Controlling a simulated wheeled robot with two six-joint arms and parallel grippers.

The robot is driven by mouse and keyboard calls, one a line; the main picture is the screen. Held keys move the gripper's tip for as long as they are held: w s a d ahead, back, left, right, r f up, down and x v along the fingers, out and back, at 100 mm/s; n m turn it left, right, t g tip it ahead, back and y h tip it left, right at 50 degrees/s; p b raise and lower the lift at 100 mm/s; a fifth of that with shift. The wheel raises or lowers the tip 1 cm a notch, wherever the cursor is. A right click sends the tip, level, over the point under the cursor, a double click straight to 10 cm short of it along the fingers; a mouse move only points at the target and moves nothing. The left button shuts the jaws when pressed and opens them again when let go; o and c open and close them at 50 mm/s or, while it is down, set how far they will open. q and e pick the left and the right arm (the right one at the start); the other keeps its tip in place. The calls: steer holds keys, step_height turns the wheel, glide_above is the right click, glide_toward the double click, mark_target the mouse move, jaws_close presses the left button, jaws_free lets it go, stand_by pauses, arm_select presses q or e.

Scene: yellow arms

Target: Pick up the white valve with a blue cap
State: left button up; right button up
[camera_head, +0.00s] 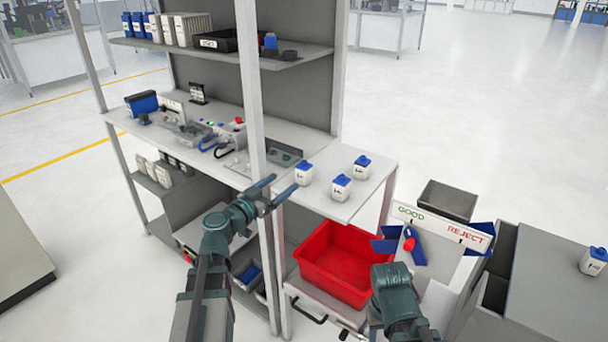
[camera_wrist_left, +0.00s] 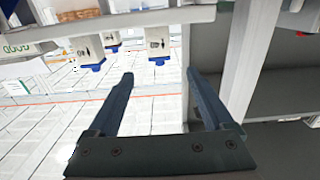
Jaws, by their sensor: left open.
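Three white valves with blue caps stand on the small white side table (camera_head: 330,210): a left one (camera_head: 304,173), a front one (camera_head: 341,187) and a back right one (camera_head: 362,167). My left gripper (camera_head: 277,190) is open and empty, just left of the left valve. In the left wrist view, which looks upside down, a valve (camera_wrist_left: 158,42) shows beyond and between the open fingertips (camera_wrist_left: 160,75), not touching them.
A shelf post (camera_head: 254,90) rises close beside my left gripper. A red bin (camera_head: 345,264) sits below the side table. A sorting stand with a GOOD and REJECT sign (camera_head: 440,224) is at right. Another blue-capped valve (camera_head: 593,261) stands on the grey cabinet (camera_head: 550,290).

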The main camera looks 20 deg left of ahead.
mark_target(300, 173)
arm_select(q)
steer(key=x, duration=0.6)
steer(key=shift+w, duration=0.15)
steer(key=shift+w+f, duration=0.1)
steer(key=shift+w+d+f, duration=0.15)
steer(key=shift+w+d, duration=0.05)
steer(key=shift+w, duration=0.1)
steer(key=x, duration=0.3)
steer(key=b+x, duration=0.1)
steer(key=shift+w+d+f, duration=0.1)
steer(key=shift+w+f, duration=0.1)
steer(key=shift+f, duration=0.2)
steer(key=shift+s, duration=0.1)
steer(key=shift+c, duration=0.3)
jaws_close()
